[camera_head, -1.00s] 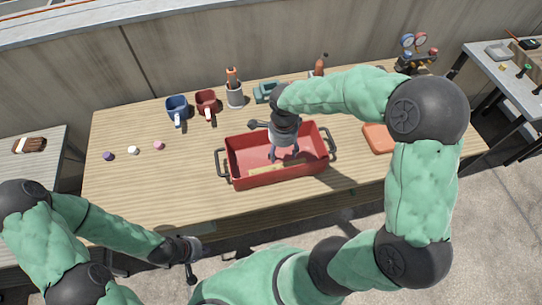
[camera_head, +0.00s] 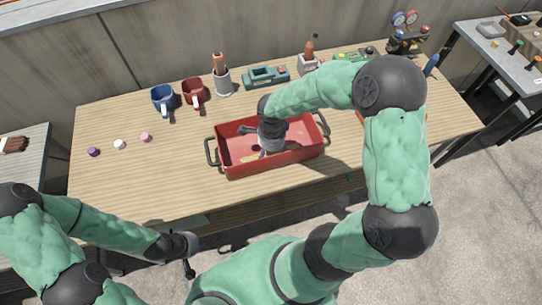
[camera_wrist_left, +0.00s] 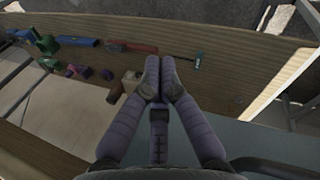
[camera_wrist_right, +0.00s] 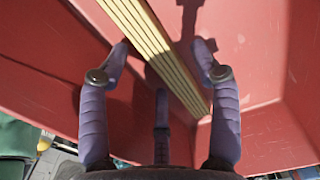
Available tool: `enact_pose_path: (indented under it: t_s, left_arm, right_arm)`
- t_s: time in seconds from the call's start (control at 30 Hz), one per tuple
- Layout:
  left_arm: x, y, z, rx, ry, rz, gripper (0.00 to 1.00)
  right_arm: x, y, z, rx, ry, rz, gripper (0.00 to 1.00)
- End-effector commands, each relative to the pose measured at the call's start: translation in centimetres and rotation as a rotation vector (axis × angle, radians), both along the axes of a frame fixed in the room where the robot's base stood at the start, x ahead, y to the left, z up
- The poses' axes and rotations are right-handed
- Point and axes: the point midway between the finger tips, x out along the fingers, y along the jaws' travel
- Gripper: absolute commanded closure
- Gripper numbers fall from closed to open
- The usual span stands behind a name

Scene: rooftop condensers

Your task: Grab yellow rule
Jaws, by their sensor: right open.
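The yellow rule (camera_wrist_right: 150,40) lies inside the red bin (camera_wrist_right: 255,45), seen in the right wrist view as a long, ridged yellow strip running diagonally. My right gripper (camera_wrist_right: 162,46) is open, with its fingertips on either side of the rule and nothing held. In the head view the right gripper (camera_head: 268,148) is down inside the red bin (camera_head: 290,161) and hides most of the rule. My left gripper (camera_head: 188,257) is low in front of the table's near edge. In the left wrist view its fingertips (camera_wrist_left: 160,62) are together and empty.
The bin's high walls surround the right gripper. The table's left front is clear. Several tools lie below my left gripper.

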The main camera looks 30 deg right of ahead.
Motion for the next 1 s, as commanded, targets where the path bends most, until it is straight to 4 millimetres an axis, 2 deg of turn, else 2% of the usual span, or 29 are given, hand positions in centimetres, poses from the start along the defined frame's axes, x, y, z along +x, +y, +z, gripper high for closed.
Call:
enact_pose_path:
  t_s: [0.1, 0.3, 0.5, 0.53, 0.83, 1.0]
  left_arm:
    - [0.0, 0.0, -0.4, 0.0, 0.0, 0.0, 1.0]
    - [0.0, 0.0, -0.3, 0.0, 0.0, 0.0, 1.0]
    - [0.0, 0.0, -0.3, 0.0, 0.0, 0.0, 1.0]
    - [0.0, 0.0, -0.3, 0.0, 0.0, 0.0, 1.0]
    - [0.0, 0.0, -0.2, 0.0, 0.0, 0.0, 1.0]
    - [0.0, 0.0, 0.6, 0.0, 0.0, 0.0, 1.0]
  right_arm:
    - [0.1, 0.0, -1.0, 0.001, -0.002, 0.0, 0.37]
    - [0.1, 0.0, -0.8, 0.0, -0.003, 0.0, 0.37]
    - [0.1, 0.0, -0.8, 0.001, -0.002, 0.0, 0.93]
    - [0.1, 0.0, -0.8, 0.001, -0.002, 0.0, 0.99]
    - [0.1, 0.0, -0.7, 0.0, -0.003, 0.0, 0.99]
    - [0.1, 0.0, 1.3, -0.001, -0.005, 0.0, 0.99]
